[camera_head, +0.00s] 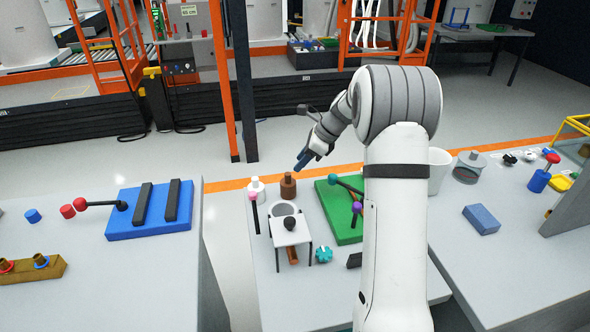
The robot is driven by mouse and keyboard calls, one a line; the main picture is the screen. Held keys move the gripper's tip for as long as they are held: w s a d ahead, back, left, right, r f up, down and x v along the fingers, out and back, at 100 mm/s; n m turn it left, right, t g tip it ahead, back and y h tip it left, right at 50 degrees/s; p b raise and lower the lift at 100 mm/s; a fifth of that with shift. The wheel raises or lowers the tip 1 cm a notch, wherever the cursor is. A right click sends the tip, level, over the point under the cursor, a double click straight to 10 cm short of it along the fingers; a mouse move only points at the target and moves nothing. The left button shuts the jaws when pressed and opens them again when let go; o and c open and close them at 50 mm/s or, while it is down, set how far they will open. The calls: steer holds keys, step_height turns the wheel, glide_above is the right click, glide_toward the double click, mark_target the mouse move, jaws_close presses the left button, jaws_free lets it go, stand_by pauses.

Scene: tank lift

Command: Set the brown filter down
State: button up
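A brown filter (288,188), a short cylinder with a narrower neck, stands upright at the far edge of the middle table. My gripper (301,163) is just above and to the right of its neck, with its dark blue fingertips pointing down and left. A small gap seems to show between the fingertips and the filter, though contact is hard to judge from this angle. The fingers overlap in this view, so their opening is hidden.
A small white stand (291,233) with a ring is in front. A green board (346,226) with rods lies right. The blue board (150,222) is on the left table.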

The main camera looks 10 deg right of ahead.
steer(key=s+a+r+n+h, duration=0.2)
steer(key=s+r+n, duration=0.3)
steer(key=s, duration=0.4)
steer(key=s+a+r+n+h, duration=0.1)
steer(key=s+r+n, duration=0.45)
steer(key=s, duration=0.35)
steer(key=s+f+n+h, duration=0.3)
steer(key=s+n, duration=0.9)
steer(key=s, duration=0.6)
steer(key=shift+s+a+f, duration=0.15)
steer(key=shift+a+f, duration=0.1)
steer(key=shift+f, duration=0.15)
steer(key=shift+r+p, duration=0.35)
steer(key=shift+r, duration=0.05)
